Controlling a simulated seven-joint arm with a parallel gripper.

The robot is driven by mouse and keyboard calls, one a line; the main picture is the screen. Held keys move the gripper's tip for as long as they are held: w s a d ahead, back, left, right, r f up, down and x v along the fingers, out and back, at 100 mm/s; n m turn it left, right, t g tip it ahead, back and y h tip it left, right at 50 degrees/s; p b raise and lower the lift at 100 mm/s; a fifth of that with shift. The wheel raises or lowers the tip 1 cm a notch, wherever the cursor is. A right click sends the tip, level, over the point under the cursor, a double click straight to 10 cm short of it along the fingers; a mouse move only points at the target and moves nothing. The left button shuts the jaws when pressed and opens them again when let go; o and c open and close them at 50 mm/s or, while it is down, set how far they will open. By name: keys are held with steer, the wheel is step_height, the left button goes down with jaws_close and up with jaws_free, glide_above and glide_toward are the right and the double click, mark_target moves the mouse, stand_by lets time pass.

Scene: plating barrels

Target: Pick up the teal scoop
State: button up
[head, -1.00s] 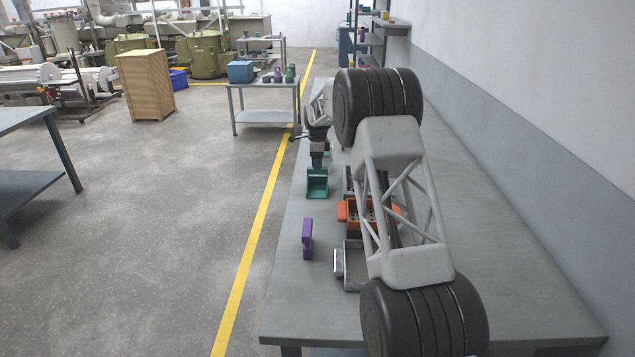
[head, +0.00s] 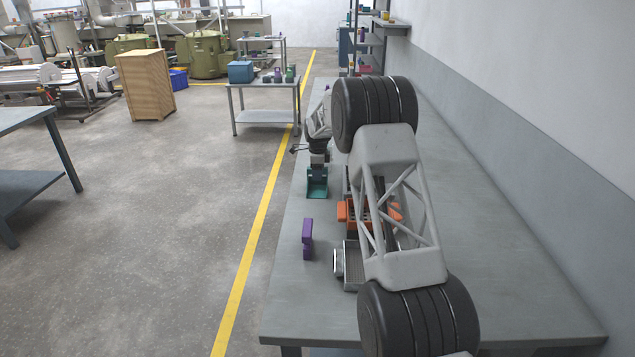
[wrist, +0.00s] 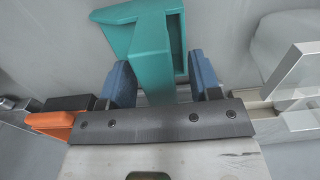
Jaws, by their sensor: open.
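The teal scoop (head: 317,188) stands on the grey bench near its left edge, at the far side of the other tools. My gripper (head: 318,166) is directly above and at the scoop, pointing down. In the wrist view the scoop (wrist: 150,50) fills the upper middle, with its handle running down between the two blue fingers of my gripper (wrist: 164,82). The fingers are open, one on each side of the handle, with a gap showing at least on the right. The handle's lower end is hidden behind the gripper body.
An orange scoop-like item (head: 345,211) and a metal scoop-like item (head: 346,262) lie nearer on the bench (head: 510,270). A purple item (head: 307,238) stands to their left. In the wrist view a pale metal object (wrist: 298,75) is to the right. The bench's right side is clear.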

steer(key=shift+f, duration=0.45)
steer(key=shift+c, duration=0.4)
jaws_close()
